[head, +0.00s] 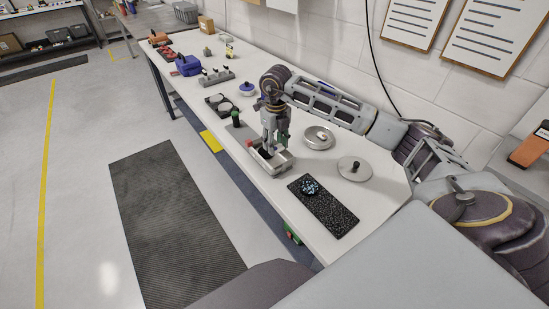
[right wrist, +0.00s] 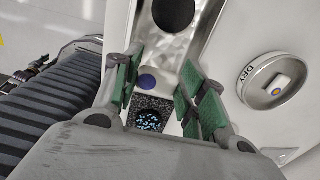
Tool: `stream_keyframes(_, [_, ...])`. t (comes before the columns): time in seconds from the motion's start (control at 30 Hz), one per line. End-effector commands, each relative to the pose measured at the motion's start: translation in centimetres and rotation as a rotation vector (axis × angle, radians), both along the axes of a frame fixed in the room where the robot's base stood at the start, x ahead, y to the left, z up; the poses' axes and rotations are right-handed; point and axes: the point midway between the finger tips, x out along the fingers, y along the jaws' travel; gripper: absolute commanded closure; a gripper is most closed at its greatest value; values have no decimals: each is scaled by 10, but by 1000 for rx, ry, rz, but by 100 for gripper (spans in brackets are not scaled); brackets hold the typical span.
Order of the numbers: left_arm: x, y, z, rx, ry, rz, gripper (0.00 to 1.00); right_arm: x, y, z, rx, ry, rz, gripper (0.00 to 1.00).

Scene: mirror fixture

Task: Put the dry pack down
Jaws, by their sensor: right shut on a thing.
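My right gripper (head: 270,148) points down over a small grey tray-like fixture (head: 287,163) near the front edge of the bench. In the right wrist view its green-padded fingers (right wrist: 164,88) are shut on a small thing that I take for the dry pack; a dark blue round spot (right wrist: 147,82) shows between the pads. The pack's outline is mostly hidden, and I cannot tell whether it touches the fixture. A round metal dish marked DRY (right wrist: 258,71) lies to the right of the fingers. My left gripper is out of view.
A black speckled mat (head: 338,219) with a small dark round item (head: 310,186) lies at the near end of the bench. A two-disc dark tray (head: 214,101) and a blue box (head: 187,66) are farther back.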

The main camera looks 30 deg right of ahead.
Motion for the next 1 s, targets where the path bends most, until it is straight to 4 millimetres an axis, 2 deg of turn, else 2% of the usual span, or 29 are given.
stream_keyframes(0.1, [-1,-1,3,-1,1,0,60,-1,0,-18,0,3,0,69])
stream_keyframes(0.23, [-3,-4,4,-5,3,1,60,0,0,-31,0,2,1,69])
stream_keyframes(0.73, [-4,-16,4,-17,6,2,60,0,0,-40,0,2,1,69])
stream_keyframes(1.0, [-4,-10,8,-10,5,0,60,-1,0,-66,0,2,0,69])
